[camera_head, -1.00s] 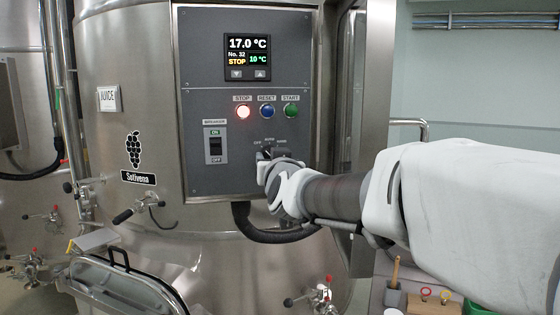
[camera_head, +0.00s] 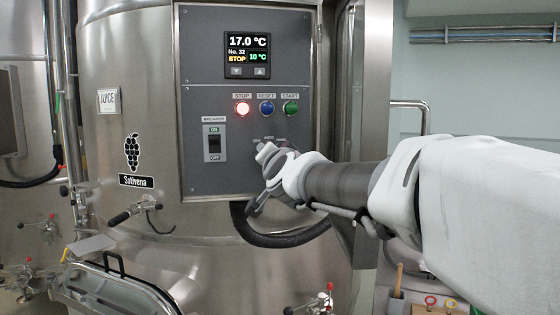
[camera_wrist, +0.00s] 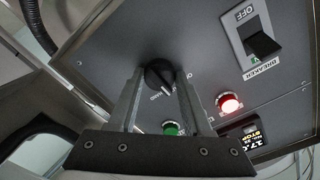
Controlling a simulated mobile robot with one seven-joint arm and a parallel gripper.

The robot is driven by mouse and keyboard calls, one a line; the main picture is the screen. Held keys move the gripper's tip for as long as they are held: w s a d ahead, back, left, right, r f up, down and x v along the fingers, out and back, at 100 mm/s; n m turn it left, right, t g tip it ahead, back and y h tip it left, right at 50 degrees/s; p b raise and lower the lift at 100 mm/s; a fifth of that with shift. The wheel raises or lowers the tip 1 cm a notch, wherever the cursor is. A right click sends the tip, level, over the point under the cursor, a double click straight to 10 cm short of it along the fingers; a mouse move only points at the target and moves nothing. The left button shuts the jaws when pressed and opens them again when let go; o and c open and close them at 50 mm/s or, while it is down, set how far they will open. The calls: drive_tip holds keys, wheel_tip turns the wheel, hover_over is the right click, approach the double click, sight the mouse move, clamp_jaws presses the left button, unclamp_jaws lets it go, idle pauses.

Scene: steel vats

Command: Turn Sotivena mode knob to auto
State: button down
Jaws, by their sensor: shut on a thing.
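The mode knob (camera_wrist: 160,74) is black and round, low on the grey panel (camera_head: 205,60) of the Sotivena vat (camera_head: 130,240). In the wrist view my gripper (camera_wrist: 160,79) has one finger on each side of the knob and is shut on it. In the head view my gripper (camera_head: 268,154) covers the knob. I cannot tell for sure which label the knob points at. The display (camera_head: 248,56) reads 17.0 °C and STOP.
Above the knob are a lit red STOP button (camera_head: 242,109), a blue RESET button (camera_head: 266,109) and a green START button (camera_head: 291,109). A breaker switch (camera_head: 214,144) is to the left. A black hose (camera_head: 270,238) runs below the panel.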

drive_tip(key=shift+m, duration=0.3)
drive_tip(key=shift+c, duration=1.7)
unclamp_jaws()
drive_tip(key=s+d, duration=0.3)
drive_tip(key=s, duration=1.4)
drive_tip(key=shift+d+r+p, duration=0.15)
drive_tip(key=shift+d+p, duration=0.05)
drive_tip(key=shift+p, duration=0.1)
drive_tip(key=shift+s, duration=0.1)
